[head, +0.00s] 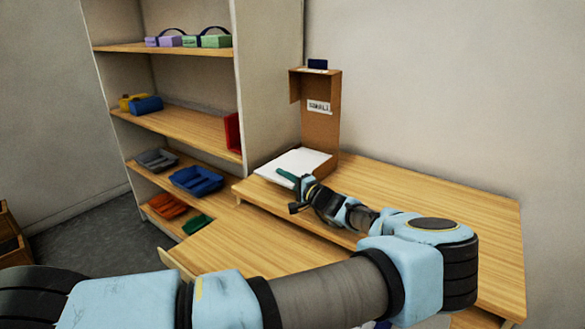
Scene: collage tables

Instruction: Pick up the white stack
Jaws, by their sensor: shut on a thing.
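The white stack (291,163) is a flat pile of white sheets at the left end of the raised wooden table, in front of a brown cardboard holder. My gripper (290,178) is at the near right edge of the stack, with its dark green fingers shut on that edge. My wrist hides part of the near right corner. I cannot tell whether the stack rests on the table or is slightly above it.
The cardboard holder (321,117) with a label stands behind the stack, against the wall. A shelf unit (186,120) with coloured trays and boxes stands at left. The raised table (440,196) is clear to the right. A lower wooden surface (235,240) lies in front.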

